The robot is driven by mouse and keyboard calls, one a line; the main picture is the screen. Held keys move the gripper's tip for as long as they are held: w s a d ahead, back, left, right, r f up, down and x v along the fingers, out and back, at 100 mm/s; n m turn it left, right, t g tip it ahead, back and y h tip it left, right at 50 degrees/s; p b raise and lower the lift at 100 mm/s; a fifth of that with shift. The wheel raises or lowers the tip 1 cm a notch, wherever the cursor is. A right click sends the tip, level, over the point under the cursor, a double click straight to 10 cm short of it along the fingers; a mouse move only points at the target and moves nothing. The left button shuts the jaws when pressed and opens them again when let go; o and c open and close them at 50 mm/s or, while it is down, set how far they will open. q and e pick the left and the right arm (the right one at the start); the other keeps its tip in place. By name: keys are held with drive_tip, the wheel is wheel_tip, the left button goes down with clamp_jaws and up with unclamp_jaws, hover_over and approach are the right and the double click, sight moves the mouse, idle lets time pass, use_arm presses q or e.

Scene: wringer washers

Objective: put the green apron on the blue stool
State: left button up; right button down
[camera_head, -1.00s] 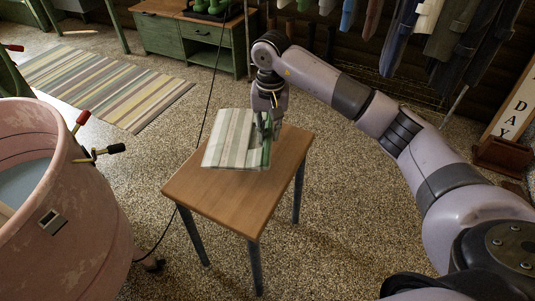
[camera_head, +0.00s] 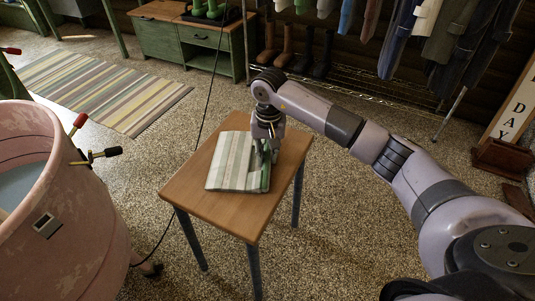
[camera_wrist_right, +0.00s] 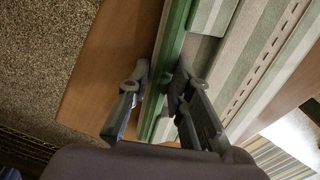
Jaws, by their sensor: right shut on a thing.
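The green apron (camera_head: 232,163) is a folded cloth with green, white and grey stripes, lying flat at the wooden top of the stool (camera_head: 222,208), which has blue-grey legs. It also shows in the right wrist view (camera_wrist_right: 232,55), above the stool's wooden top (camera_wrist_right: 118,65). My right gripper (camera_head: 267,152) is shut on the green right edge of the apron. In the right wrist view its fingers (camera_wrist_right: 161,85) stand on either side of that edge. The apron seems to rest on the top, but its underside is hidden. My left gripper is not in view.
A pink washer tub (camera_head: 70,215) with lever handles stands at the left. A striped rug (camera_head: 100,88) and a green cabinet (camera_head: 195,45) are behind. Clothes (camera_head: 400,35) hang at the back right above boots. The stool's front part is bare.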

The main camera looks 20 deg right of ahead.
drive_tip(key=c, duration=1.9)
unclamp_jaws()
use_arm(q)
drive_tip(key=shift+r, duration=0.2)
use_arm(e)
drive_tip(key=o, duration=0.5)
drive_tip(key=shift+c, duration=0.2)
drive_tip(key=shift+r, duration=0.1)
use_arm(q)
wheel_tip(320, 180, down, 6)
drive_tip(key=p, duration=0.1)
drive_tip(key=shift+p, duration=0.35)
use_arm(e)
wheel_tip(320, 180, up, 12)
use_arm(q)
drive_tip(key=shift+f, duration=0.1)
use_arm(e)
drive_tip(key=shift+s+d, duration=0.1)
drive_tip(key=shift+s, duration=0.05)
